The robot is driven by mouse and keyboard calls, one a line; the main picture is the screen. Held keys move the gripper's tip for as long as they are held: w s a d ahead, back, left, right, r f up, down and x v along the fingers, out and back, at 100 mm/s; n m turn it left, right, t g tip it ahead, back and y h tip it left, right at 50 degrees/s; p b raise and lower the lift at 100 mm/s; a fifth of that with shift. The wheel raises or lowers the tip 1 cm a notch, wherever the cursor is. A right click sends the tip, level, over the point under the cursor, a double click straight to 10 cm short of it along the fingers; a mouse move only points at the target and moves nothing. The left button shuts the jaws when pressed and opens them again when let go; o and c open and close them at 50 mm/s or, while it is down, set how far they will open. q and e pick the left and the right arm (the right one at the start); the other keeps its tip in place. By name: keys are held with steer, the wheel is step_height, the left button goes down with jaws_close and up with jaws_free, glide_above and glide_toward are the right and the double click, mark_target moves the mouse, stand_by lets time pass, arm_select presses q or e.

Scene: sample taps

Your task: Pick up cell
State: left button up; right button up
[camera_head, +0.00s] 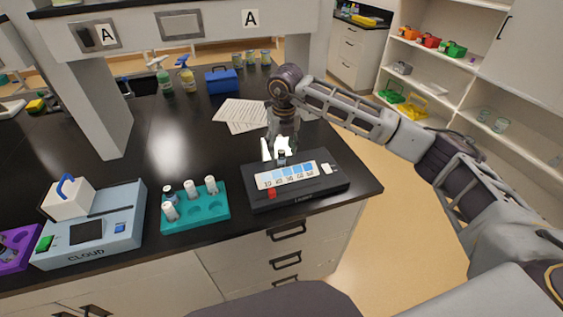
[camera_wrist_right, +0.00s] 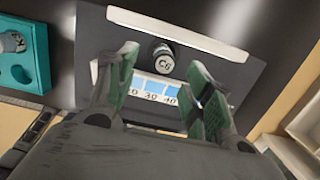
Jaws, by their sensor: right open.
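A small dark cell with a round light top marked with a "C" and a digit I cannot read for sure (camera_wrist_right: 163,57) stands at the back of a black device (camera_head: 335,180). The cell also shows in the head view (camera_head: 282,158), partly hidden by the fingers. The device carries a light strip of numbered blue patches (camera_head: 285,176) and a red button (camera_head: 271,193). My right gripper (camera_head: 278,147) is open and points down over the back of the device. In the right wrist view its fingers (camera_wrist_right: 165,68) are apart, with the cell showing between them. My left gripper is not in view.
A teal rack (camera_head: 203,220) with several white-capped vials stands left of the device. Further left is a blue-grey "CLOUD" instrument (camera_head: 125,238) and a purple holder (camera_head: 18,257). Papers (camera_head: 240,112), spray bottles and a blue box (camera_head: 221,80) lie behind. A shelf post (camera_head: 97,105) rises at left.

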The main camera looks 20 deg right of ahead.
mark_target(281, 151)
steer(key=shift+f, duration=0.15)
steer(key=f, duration=0.1)
steer(key=w+f, duration=0.1)
steer(key=f, duration=0.1)
steer(key=shift+d+f+p, duration=0.1)
steer(key=shift+d+p, duration=0.05)
steer(key=shift+p, duration=0.25)
steer(key=shift+w+f, duration=0.1)
steer(key=shift+f, duration=0.7)
steer(key=c, duration=0.8)
steer(key=shift+c, duration=0.9)
steer(key=shift+r, duration=0.55)
arm_select(q)
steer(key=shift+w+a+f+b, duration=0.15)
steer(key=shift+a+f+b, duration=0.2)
steer(key=shift+b, duration=0.4)
arm_select(e)
step_height(281, 151, up, 17)
